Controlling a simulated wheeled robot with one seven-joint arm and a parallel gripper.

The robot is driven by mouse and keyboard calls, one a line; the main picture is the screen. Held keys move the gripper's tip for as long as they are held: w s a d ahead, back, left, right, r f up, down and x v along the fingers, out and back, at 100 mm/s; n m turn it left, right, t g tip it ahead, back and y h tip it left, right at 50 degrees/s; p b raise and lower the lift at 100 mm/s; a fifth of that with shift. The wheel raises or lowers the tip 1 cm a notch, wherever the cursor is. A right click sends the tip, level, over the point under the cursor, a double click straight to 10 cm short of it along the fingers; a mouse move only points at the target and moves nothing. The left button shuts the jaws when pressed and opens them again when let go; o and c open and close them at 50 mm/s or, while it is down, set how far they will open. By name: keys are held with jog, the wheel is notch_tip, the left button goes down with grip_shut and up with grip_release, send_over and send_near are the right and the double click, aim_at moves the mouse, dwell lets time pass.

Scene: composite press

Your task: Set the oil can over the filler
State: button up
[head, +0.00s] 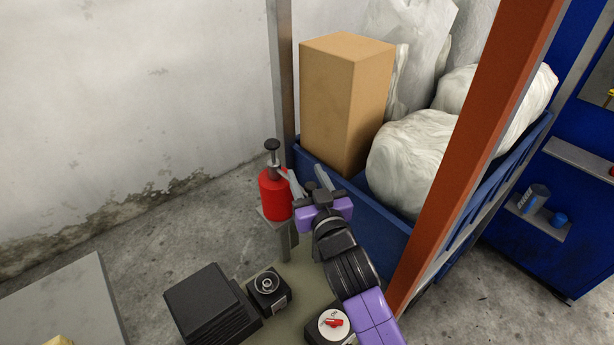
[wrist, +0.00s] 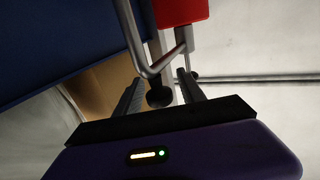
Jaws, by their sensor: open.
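The red oil can (head: 274,197) stands upright on a small stand (head: 284,228), with a grey pump stem, a black knob on top and a thin metal spout or handle. My gripper (head: 306,178) is open just right of the can, its fingers at about the height of the can's top. In the wrist view the red can (wrist: 180,12) is at the top edge, and its metal rod and dark knob appear between or just beyond the open fingers (wrist: 160,90). I cannot tell whether they touch. A black box with a round metal port (head: 267,284), possibly the filler, is below the can.
A black ribbed block (head: 210,305) and a box with a red rotary switch (head: 332,323) flank the port. A blue bin (head: 375,228) with a cardboard box (head: 340,105) and wrapped bundles stands behind my gripper. An orange post (head: 470,140) rises right of my arm.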

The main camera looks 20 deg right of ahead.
jog(key=shift+c, duration=0.5)
grip_shut()
dwell(0.8)
